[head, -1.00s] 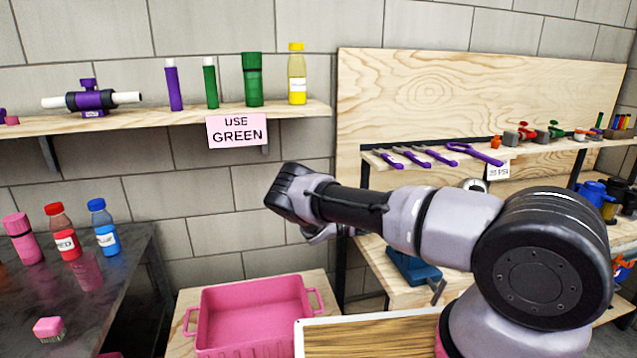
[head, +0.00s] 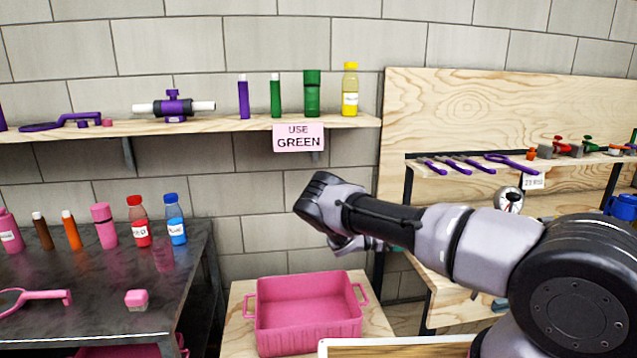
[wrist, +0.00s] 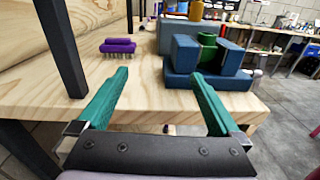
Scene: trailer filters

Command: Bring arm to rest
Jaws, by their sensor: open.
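My arm (head: 480,240) reaches from the lower right toward the middle of the head view, bent, with its wrist in front of the block wall. My gripper (wrist: 160,73) is open and empty in the wrist view, its two teal fingers spread apart. The fingers reach over a light wooden tabletop (wrist: 155,105). A purple brush (wrist: 118,46) lies beyond the left finger, and a blue vise-like block (wrist: 205,82) stands by the right fingertip. In the head view the gripper is mostly hidden behind my wrist.
A pink bin (head: 308,310) stands on a wooden stand below my wrist. A dark table (head: 90,270) with bottles is at left. A shelf (head: 230,126) with a "USE GREEN" sign (head: 298,138) runs along the wall.

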